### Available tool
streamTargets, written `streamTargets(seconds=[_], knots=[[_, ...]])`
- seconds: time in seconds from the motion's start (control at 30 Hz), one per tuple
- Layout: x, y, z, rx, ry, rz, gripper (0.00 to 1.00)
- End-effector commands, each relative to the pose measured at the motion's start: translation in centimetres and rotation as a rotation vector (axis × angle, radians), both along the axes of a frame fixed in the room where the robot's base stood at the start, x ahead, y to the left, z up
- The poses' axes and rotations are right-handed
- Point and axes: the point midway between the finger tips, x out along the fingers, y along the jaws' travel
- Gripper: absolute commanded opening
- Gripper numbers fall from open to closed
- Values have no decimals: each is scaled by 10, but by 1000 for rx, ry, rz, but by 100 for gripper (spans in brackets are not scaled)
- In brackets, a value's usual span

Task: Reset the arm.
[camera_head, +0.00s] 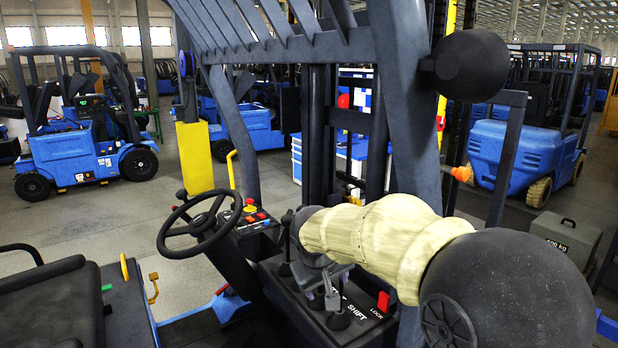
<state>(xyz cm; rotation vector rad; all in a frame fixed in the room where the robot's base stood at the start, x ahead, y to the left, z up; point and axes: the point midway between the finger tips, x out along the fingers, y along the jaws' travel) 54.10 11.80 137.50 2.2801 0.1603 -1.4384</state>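A beige-sleeved arm, apparently mine, reaches from a large dark ball at the lower right to the forklift's control console (362,333). At its end, my gripper (322,297) points down over the console, close above a black lever knob (338,319). Its small pale fingertips partly show, but their opening is unclear. The console carries the word SHIFT, partly covered, and a red switch (383,301) beside the word LOCK. Another dark lever (285,268) stands left of my gripper. The sleeve and wrist hide part of the console.
A steering wheel (205,223) and a button panel (253,219) stand left of the console, with a black seat (58,300) at the lower left. A dark ball (471,65) juts from the right cab post. Blue forklifts (78,150) and a weight block (565,236) stand beyond.

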Motion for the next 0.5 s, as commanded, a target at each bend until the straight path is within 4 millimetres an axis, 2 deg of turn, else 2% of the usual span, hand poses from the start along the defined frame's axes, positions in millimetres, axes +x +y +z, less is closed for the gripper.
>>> streamTargets(seconds=[0.03, 0.2, 0.4, 0.5], knots=[[-12, -12, -22, 15, 28, -17, 62], [-61, -50, -84, 92, 111, -89, 62], [-127, -91, -149, 192, 179, -221, 62], [-160, -106, -175, 234, 198, -294, 62]])
